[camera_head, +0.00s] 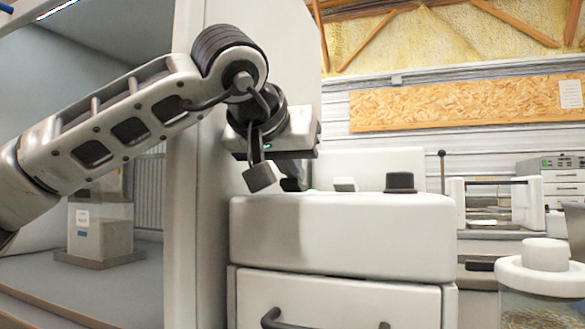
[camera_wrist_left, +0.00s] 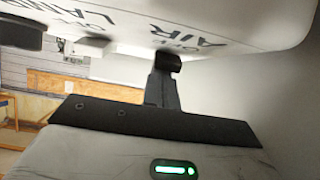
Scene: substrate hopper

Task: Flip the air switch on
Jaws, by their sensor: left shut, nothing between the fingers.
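The white machine (camera_head: 340,235) has a rounded top. In the left wrist view its panel (camera_wrist_left: 240,15) shows upside down with an AIR label and an OFF mark. A small dark block (camera_wrist_left: 168,61) beside that label looks like the air switch; its position cannot be told. My left gripper (camera_head: 293,184) is shut and empty, pointing down at the left end of the machine top. In the wrist view its fingers (camera_wrist_left: 161,88) end right at the dark block; whether they touch it cannot be told. My right gripper is not in view.
A white switch (camera_head: 345,184) and a black knob (camera_head: 399,182) stand to the right on the machine top. A tall pale panel (camera_head: 200,220) stands close at the left. A lidded clear container (camera_head: 545,285) is at the lower right.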

